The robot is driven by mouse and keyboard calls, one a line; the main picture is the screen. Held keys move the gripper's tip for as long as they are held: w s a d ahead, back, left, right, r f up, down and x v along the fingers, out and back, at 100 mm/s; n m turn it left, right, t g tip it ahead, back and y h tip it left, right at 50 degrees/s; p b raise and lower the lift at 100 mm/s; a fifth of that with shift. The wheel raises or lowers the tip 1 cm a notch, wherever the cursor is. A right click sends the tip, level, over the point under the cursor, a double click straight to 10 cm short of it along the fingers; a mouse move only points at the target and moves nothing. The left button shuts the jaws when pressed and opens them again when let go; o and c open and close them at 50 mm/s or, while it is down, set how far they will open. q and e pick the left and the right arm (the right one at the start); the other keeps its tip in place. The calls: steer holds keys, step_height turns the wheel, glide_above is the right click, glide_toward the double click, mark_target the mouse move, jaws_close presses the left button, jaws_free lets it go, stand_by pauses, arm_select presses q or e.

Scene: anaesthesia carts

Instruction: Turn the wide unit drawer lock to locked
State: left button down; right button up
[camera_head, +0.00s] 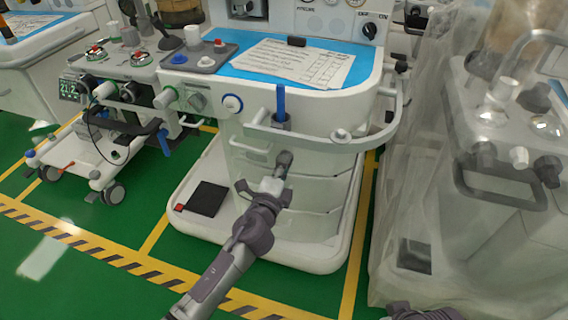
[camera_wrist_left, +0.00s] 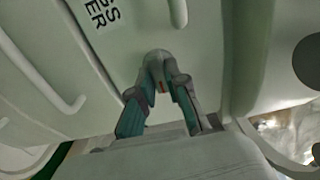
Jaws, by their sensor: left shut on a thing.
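The wide unit (camera_head: 330,190) is the white cart in the middle of the head view, with several drawers below its worktop. My left gripper (camera_head: 280,168) reaches its drawer front, below the curved front rail. In the left wrist view, the two fingers of my left gripper (camera_wrist_left: 160,94) are closed around a small grey part, which looks like the drawer lock (camera_wrist_left: 157,62). The fingers partly hide the lock, and I cannot read its position.
A blue worktop with paper sheets (camera_head: 296,64) tops the unit. A blue-handled item (camera_head: 281,103) stands at the front rail (camera_head: 310,143). A smaller wheeled cart (camera_head: 85,150) is at left, and a plastic-covered cart (camera_head: 490,180) at right. Green floor lies in front.

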stand_by(0.4)
arm_select(q)
steer(key=c, duration=1.2)
jaws_free()
steer(key=shift+o, duration=0.2)
steer(key=shift+s, duration=0.1)
steer(key=v, duration=1.2)
steer(key=shift+a, duration=0.1)
